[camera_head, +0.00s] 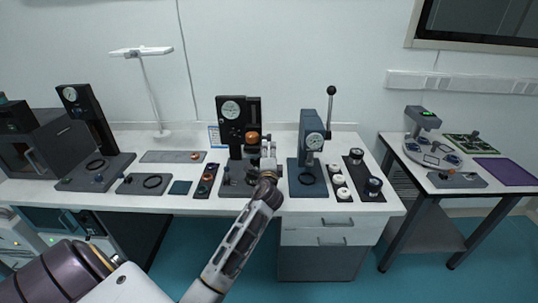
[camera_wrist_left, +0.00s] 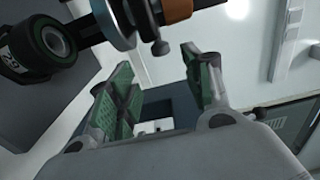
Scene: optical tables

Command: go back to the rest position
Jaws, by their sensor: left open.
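My left arm reaches in from the lower left, and its gripper (camera_head: 268,152) is at the table's middle, in front of the dark gauge stand (camera_head: 230,125) with a copper-coloured part (camera_head: 252,138). In the left wrist view the gripper (camera_wrist_left: 160,88) is open, with its green pads apart and nothing seen between them. A copper-coloured part (camera_wrist_left: 175,10), a silver disc (camera_wrist_left: 115,22) and a black cylinder (camera_wrist_left: 40,48) are close above the fingers there. I cannot tell whether anything touches. My right gripper is not in view.
A blue-grey lever press (camera_head: 310,150) stands just right of my gripper. A tray of knobs (camera_head: 206,180) lies to the left, and another dark stand (camera_head: 88,120) farther left. A lamp (camera_head: 150,85) stands behind. A side table (camera_head: 480,185) holds a round device. Open floor shows in front.

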